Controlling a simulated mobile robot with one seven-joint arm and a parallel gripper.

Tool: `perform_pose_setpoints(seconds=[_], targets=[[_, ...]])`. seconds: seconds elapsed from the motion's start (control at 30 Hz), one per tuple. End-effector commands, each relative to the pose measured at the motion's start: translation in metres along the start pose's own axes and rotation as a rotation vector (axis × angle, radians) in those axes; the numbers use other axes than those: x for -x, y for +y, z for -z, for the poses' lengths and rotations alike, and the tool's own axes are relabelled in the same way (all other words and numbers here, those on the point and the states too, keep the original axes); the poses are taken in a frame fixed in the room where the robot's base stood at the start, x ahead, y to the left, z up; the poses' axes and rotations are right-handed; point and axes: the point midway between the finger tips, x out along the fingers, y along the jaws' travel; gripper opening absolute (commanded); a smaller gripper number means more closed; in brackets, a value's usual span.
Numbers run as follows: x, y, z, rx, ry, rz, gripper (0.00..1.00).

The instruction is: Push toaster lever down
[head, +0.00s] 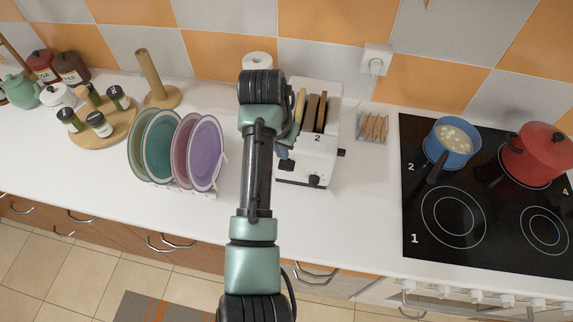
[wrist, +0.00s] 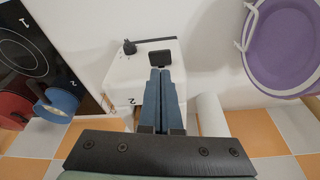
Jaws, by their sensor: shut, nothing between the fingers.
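The white toaster (head: 301,172) stands on the counter with toast slices (head: 312,110) upright in its slots. Its black lever (head: 287,165) is on the front face, left of a round dark knob (head: 314,180). In the wrist view the toaster (wrist: 125,78) shows upside down, with the lever (wrist: 160,57) just beyond my fingertips. My gripper (wrist: 160,70) is shut and empty, its blue fingers together over the toaster's front. In the head view my gripper (head: 283,151) is partly hidden by my arm, close above the lever. I cannot tell whether the fingertips touch the lever.
A rack of plates (head: 160,148) stands left of my arm; the purple plate (wrist: 283,45) shows in the wrist view. A small rack (head: 373,128) and the black stove (head: 430,240) with a blue pot (head: 452,143) are to the right. The counter in front of the toaster is clear.

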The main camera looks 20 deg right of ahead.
Motion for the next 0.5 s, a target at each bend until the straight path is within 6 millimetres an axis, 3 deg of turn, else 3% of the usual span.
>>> perform_pose_setpoints(seconds=[0.3,0.5], targets=[[-0.044,0.0,-0.002,-0.001,0.0,0.001,0.0],[-0.057,0.0,-0.001,-0.001,0.001,0.002,0.0]])
